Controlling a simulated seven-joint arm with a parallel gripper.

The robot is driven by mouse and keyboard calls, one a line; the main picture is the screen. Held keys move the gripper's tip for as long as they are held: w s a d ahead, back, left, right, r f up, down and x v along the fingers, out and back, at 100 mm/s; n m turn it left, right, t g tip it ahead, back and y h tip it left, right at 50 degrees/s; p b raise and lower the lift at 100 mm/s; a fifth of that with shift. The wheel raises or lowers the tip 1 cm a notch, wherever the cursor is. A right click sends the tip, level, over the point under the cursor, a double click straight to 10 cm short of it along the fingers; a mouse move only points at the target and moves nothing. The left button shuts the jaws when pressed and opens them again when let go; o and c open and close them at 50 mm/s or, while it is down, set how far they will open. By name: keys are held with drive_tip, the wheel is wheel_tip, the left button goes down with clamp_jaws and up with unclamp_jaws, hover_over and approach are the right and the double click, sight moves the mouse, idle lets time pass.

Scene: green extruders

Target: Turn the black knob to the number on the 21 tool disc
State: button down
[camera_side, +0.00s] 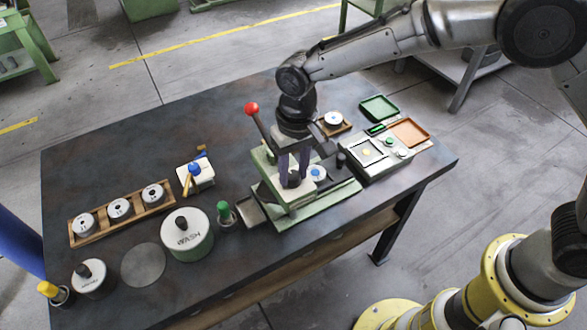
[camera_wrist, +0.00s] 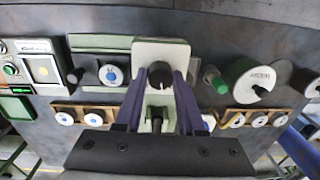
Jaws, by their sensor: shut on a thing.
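The black knob (camera_wrist: 160,73) sits on a pale plate (camera_wrist: 172,52) on top of the green press. In the wrist view my gripper (camera_wrist: 160,80) has its two purple fingers on either side of the knob, shut on it. In the side view my gripper (camera_side: 294,174) points straight down at the knob, which shows dark between the fingertips. A white pointer mark shows on the knob, but the dial numbers are too small to read. Tool discs stand in a wooden rack (camera_side: 103,232), including one disc (camera_side: 120,208) in its middle. No number 21 is legible on any disc.
A red-ball lever (camera_side: 251,109) rises beside the press. A blue-centred disc (camera_side: 317,172) lies on the press's right side. A WASH pot (camera_side: 187,236), green-capped bottle (camera_side: 225,213) and white block (camera_side: 197,175) stand left. A control panel (camera_side: 372,158) and trays are right.

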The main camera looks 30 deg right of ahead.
sight(297, 176)
drive_tip(key=shift+m, duration=0.3)
drive_tip(key=m, duration=0.4)
drive_tip(key=shift+m, duration=0.3)
drive_tip(key=m, duration=0.4)
drive_tip(key=shift+m, duration=0.3)
drive_tip(key=c, duration=0.5)
unclamp_jaws()
drive_tip(key=shift+r, duration=0.1)
wheel_tip(297, 176, up, 14)
drive_tip(key=shift+s+d, duration=0.2)
drive_tip(key=shift+s, duration=0.1)
